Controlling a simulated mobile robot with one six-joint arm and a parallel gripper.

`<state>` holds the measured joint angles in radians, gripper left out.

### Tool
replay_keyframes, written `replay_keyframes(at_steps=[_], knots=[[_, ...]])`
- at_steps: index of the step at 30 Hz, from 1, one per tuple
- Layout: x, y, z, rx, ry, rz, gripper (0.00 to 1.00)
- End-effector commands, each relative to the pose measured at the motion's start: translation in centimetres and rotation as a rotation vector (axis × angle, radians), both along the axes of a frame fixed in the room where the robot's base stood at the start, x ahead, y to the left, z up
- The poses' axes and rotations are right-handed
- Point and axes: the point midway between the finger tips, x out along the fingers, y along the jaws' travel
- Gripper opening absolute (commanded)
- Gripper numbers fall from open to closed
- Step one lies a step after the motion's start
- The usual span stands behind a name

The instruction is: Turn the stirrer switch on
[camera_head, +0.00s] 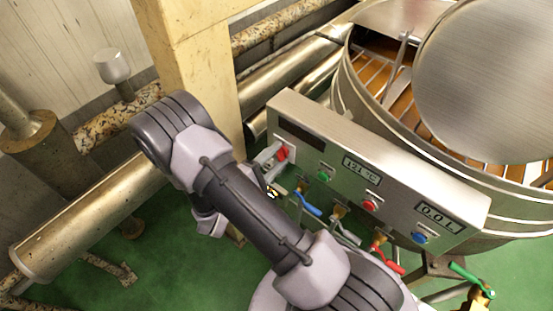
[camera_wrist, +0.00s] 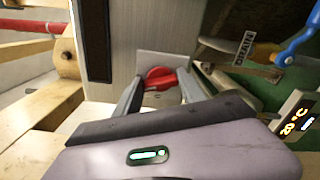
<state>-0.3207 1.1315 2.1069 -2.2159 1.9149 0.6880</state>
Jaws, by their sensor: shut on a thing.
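The grey metal control panel (camera_head: 370,140) stands at the side of the kettle (camera_head: 345,85). A red rotary switch (camera_head: 282,154) sits at the panel's left end. In the wrist view the red switch (camera_wrist: 160,77) lies between the two fingers of my gripper (camera_wrist: 161,86), on a light plate. In the head view my gripper (camera_head: 270,156) reaches this switch from the left and is shut on it. The fingertips partly hide it. I cannot read any label that names the switch.
The panel also bears a green button (camera_head: 325,176), a red button (camera_head: 370,205), a blue button (camera_head: 420,237) and two displays. Valves with blue (camera_head: 308,205) and red (camera_head: 388,262) handles sit below it. A yellowish post (camera_head: 190,55) and pipes (camera_head: 85,220) stand to the left.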

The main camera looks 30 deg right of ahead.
Motion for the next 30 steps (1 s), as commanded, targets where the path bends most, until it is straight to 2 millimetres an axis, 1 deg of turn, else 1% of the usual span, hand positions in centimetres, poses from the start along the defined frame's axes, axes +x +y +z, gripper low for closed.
replay_keyframes(at_steps=[1, 6, 15, 21, 30], knots=[[-0.01, 0.01, -0.27, 0.012, -0.032, 0.0, 0.07], [-0.04, 0.0, -0.29, 0.056, -0.153, 0.0, 0.07], [-0.03, 0.0, -0.26, 0.108, -0.297, 0.0, 0.07], [-0.05, -0.01, -0.21, 0.125, -0.34, 0.001, 0.07], [-0.04, 0.0, -0.16, 0.13, -0.355, 0.0, 0.07]])
